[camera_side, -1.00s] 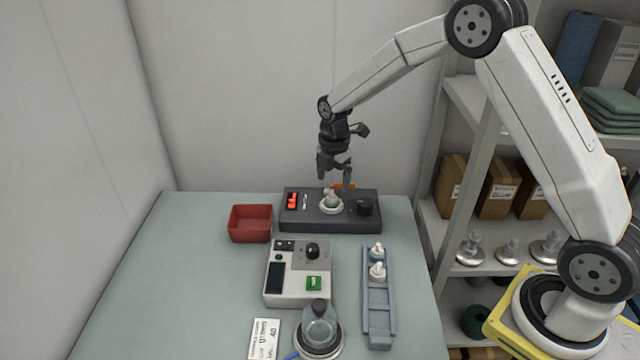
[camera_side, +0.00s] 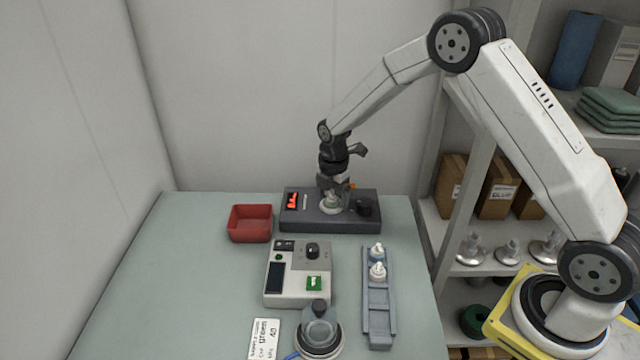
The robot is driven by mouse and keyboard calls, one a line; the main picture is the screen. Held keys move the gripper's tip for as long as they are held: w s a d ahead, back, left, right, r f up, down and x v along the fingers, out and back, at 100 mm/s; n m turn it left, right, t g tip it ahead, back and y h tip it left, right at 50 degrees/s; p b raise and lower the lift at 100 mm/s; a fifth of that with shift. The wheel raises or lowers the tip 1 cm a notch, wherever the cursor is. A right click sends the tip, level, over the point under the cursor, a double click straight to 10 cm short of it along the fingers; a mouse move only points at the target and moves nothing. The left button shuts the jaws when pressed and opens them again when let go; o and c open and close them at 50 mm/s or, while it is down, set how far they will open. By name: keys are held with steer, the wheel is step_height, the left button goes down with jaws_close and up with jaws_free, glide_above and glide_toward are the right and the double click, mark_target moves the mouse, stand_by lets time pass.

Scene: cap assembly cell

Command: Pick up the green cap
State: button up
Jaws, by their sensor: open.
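My gripper (camera_side: 332,196) points down with its jaws open over a small pale, slightly greenish piece (camera_side: 331,203). That piece sits on a round white pad on the dark console (camera_side: 291,222) at the back of the table. The fingertips are low, close around or just above the piece; contact cannot be told at this size. The jaws hide its upper part. No strongly green cap stands out, so I cannot be sure that this piece is the green cap. A card (camera_side: 264,340) at the front carries writing that seems to include "green".
A red bin (camera_side: 250,224) stands left of the console. A pale control box (camera_side: 298,295) with a green button is in the middle. A grey rail (camera_side: 379,325) at right holds two small capped pieces. A clear vessel (camera_side: 320,331) stands in front. The table's left side is free.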

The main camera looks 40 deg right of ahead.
steer(key=shift+c, duration=0.2)
steer(key=c, duration=0.9)
steer(key=shift+r, duration=0.1)
steer(key=shift+r, duration=0.8)
steer(key=s+r, duration=1.1)
steer(key=s, duration=0.3)
steer(key=shift+a, duration=0.35)
steer(key=shift+r, duration=0.1)
